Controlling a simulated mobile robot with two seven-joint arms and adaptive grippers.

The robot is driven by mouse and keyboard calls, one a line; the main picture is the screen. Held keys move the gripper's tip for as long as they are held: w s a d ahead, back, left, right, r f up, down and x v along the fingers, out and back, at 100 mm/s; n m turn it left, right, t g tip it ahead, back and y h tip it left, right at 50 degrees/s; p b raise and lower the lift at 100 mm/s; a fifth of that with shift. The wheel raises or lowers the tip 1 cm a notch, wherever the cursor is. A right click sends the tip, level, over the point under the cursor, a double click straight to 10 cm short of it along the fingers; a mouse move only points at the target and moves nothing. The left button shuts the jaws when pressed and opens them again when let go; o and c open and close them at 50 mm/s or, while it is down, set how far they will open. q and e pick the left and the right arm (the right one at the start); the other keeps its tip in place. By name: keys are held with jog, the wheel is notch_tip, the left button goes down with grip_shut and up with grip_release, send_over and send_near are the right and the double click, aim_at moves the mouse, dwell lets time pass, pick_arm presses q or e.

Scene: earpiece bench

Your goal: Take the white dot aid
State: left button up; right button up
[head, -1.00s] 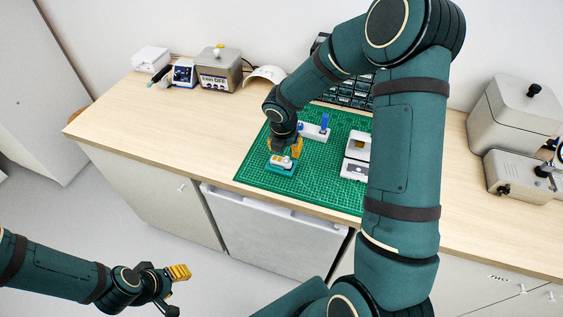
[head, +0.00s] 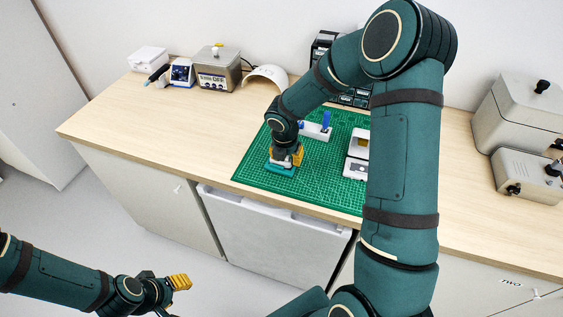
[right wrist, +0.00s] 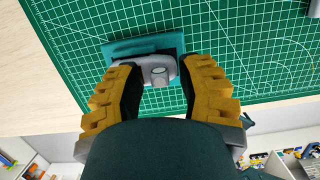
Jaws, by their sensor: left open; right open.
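A grey aid with a white dot (right wrist: 160,71) lies at the teal holder (right wrist: 145,46) on the green mat. My right gripper (right wrist: 160,82) is open, with one yellow finger on each side of the aid; whether either finger touches it I cannot tell. In the head view my right gripper (head: 287,157) is low over the teal holder (head: 279,170) and hides the aid. My left gripper (head: 176,297) is open and empty, in front of the bench, over the floor.
The green cutting mat (head: 255,170) covers the middle of the bench. A white stand with a blue peg (head: 317,131) and a pale case (head: 356,168) are on it. A metal box (head: 217,72) stands at back left.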

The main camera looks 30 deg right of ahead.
grip_shut()
jog(key=shift+r, duration=0.15)
jog(key=shift+r+p, duration=1.4)
jog(key=shift+p, duration=0.15)
